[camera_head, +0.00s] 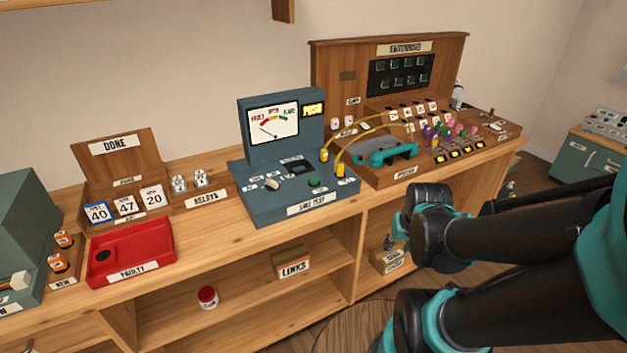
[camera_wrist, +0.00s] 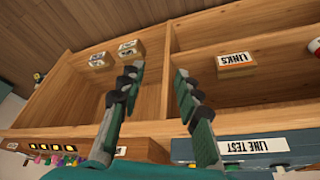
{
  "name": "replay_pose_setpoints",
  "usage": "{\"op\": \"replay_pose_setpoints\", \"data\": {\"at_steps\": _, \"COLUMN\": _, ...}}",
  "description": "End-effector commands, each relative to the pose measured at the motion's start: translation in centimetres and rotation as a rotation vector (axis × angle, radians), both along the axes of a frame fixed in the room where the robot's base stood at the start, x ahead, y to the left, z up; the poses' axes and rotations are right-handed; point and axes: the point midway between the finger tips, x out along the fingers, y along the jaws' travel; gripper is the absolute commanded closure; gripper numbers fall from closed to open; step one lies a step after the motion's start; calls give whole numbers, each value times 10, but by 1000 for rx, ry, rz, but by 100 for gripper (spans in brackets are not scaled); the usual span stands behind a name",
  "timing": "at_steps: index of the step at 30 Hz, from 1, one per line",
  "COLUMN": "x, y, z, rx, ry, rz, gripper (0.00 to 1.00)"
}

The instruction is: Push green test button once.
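The green test button (camera_head: 313,183) sits on the sloped front of the blue-grey line test box (camera_head: 262,208), right of a pale knob. Nothing touches the button in the head view. My gripper (camera_wrist: 156,77) is open and empty in the wrist view, its two fingers well apart. That view is upside down and faces the shelves under the counter. The front edge of the line test box (camera_wrist: 215,150) shows at its lower right, and I cannot make out the button there.
Two yellow cords (camera_head: 377,118) run from the line test box to the wooden switchboard (camera_head: 440,57). A teal handset (camera_head: 387,155) lies right of the button. A red faulty tray (camera_head: 150,236) stands at the left. The counter's front edge lies between my arm and the box.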

Motion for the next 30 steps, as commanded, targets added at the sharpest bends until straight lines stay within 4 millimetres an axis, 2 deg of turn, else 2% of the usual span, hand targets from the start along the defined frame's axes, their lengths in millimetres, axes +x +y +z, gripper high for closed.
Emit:
{"op": "replay_pose_setpoints", "data": {"at_steps": 1, "x": 0, "y": 0, "z": 0, "rx": 0, "ry": 0, "rz": 0, "gripper": 69}}
{"op": "replay_pose_setpoints", "data": {"at_steps": 9, "x": 0, "y": 0, "z": 0, "rx": 0, "ry": 0, "rz": 0, "gripper": 100}}
{"op": "replay_pose_setpoints", "data": {"at_steps": 30, "x": 0, "y": 0, "z": 0, "rx": 0, "ry": 0, "rz": 0, "gripper": 100}}
